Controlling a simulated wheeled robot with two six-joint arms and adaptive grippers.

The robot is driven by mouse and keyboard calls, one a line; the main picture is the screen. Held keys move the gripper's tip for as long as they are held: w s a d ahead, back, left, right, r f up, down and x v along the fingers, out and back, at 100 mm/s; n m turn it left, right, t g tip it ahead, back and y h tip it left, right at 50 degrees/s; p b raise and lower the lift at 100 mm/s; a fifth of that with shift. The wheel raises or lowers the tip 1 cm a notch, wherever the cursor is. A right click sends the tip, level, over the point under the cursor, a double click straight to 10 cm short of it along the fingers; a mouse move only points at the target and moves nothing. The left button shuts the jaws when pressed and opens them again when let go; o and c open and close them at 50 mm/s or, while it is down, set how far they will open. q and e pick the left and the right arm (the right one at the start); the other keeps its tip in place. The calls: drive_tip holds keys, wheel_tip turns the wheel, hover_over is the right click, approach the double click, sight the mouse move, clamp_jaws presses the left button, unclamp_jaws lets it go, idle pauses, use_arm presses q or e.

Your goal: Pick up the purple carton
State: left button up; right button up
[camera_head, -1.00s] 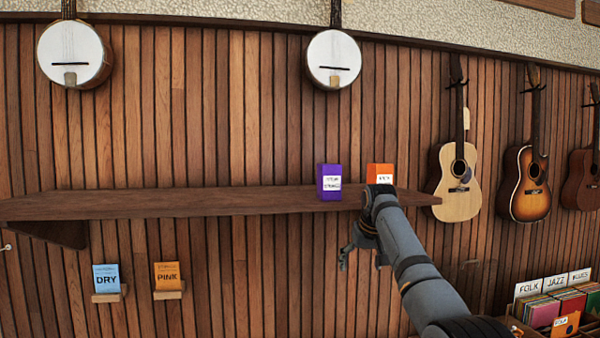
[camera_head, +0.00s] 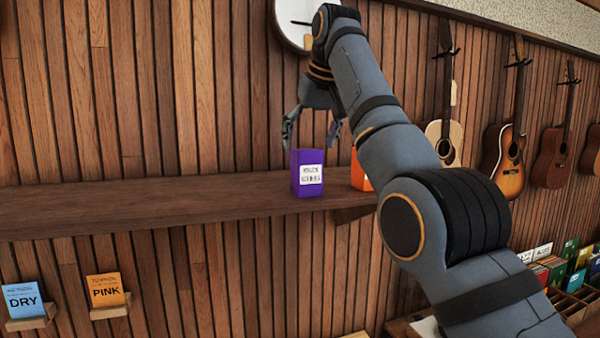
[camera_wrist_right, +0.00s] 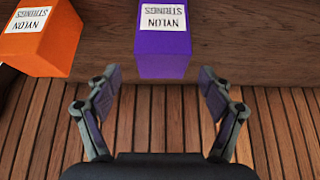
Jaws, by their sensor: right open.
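The purple carton (camera_head: 307,173) stands upright on the wooden wall shelf in the head view, with a white label on its front. It also shows in the right wrist view (camera_wrist_right: 163,52), upside down, reading NYLON STRINGS. My right gripper (camera_head: 312,136) is open and empty, just above the carton in the head view. In the right wrist view its two fingers (camera_wrist_right: 158,95) are spread, one on each side of the line to the carton, which lies just beyond the fingertips. My left gripper is not in view.
An orange carton (camera_head: 360,174) stands on the shelf (camera_head: 150,203) right of the purple one, partly hidden by my arm. It also shows in the right wrist view (camera_wrist_right: 40,45). The shelf left of the purple carton is clear. A banjo (camera_head: 293,22) hangs above.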

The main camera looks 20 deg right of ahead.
sight(309, 150)
drive_tip(key=shift+s+d+f, duration=0.1)
drive_tip(key=shift+s+f, duration=0.7)
drive_tip(key=shift+s, duration=0.05)
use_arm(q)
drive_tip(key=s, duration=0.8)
use_arm(e)
drive_tip(key=shift+w+f, duration=0.3)
drive_tip(key=shift+f, duration=0.2)
drive_tip(key=w, duration=0.1)
drive_tip(key=w+f, duration=0.1)
drive_tip(key=shift+w+f, duration=0.15)
drive_tip(key=shift+w, duration=0.15)
drive_tip(key=x, duration=0.2)
drive_tip(key=shift+w+a+f, duration=0.15)
drive_tip(key=shift+a+f, duration=0.1)
drive_tip(key=shift+f, duration=0.05)
drive_tip(key=shift+w+f, duration=0.15)
drive_tip(key=shift+f, duration=0.6)
drive_tip(key=shift+w+f, duration=0.1)
drive_tip(key=shift+f, duration=0.15)
drive_tip(key=shift+w, duration=0.1)
drive_tip(key=c, duration=0.4)
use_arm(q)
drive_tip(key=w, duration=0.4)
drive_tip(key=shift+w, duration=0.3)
use_arm(e)
drive_tip(key=c, duration=0.6)
